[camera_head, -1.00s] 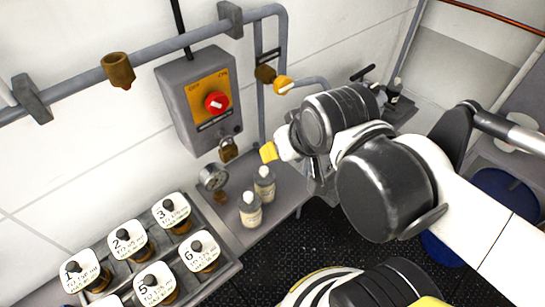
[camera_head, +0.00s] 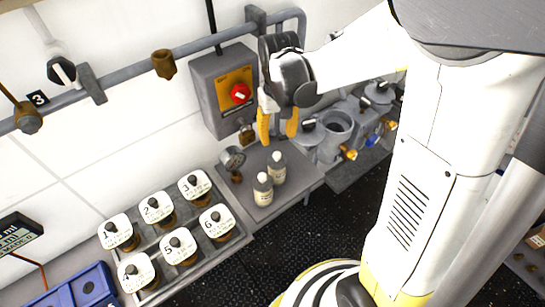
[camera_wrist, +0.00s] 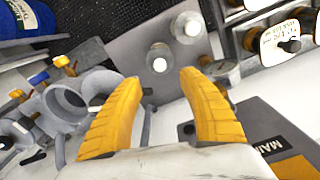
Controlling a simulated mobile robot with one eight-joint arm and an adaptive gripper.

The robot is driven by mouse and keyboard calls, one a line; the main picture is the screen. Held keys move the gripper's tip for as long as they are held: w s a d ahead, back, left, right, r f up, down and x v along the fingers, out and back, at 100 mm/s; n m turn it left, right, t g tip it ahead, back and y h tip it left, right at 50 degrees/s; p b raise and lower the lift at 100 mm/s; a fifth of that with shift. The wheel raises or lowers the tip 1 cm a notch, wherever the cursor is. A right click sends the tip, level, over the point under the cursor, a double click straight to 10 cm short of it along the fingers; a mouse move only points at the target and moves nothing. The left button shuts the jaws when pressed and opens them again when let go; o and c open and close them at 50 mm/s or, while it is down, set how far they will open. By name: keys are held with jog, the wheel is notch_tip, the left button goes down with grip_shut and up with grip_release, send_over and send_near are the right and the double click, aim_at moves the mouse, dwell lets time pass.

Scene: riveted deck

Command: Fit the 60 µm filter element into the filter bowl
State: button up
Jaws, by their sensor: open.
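Several filter elements with numbered white tags and dark knobs stand in a grey tray (camera_head: 237,225) at lower left; element 3 (camera_head: 195,186) and element 6 (camera_head: 217,222) are nearest my gripper. The tags' small print is too blurred to tell which is 60 µm. An open grey round housing (camera_head: 334,124), seemingly the filter bowl, stands right of my gripper; it also shows at left in the wrist view (camera_wrist: 66,99). My gripper (camera_head: 277,132) is open and empty, yellow fingers pointing down, above the bench. In the wrist view, its fingers (camera_wrist: 160,78) are spread apart.
Two white-capped bottles (camera_head: 263,190) stand on the bench below my gripper, beside a pressure gauge (camera_head: 232,158). A switch box (camera_head: 225,90) with a red knob and a pipe (camera_head: 110,80) line the wall. A blue case (camera_head: 82,290) lies at lower left.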

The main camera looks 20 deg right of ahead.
aim_at(277, 154)
notch_tip(277, 154, down, 9)
jog(key=shift+f+b, duration=0.1)
jog(key=shift+b, duration=1.1)
grip_shut()
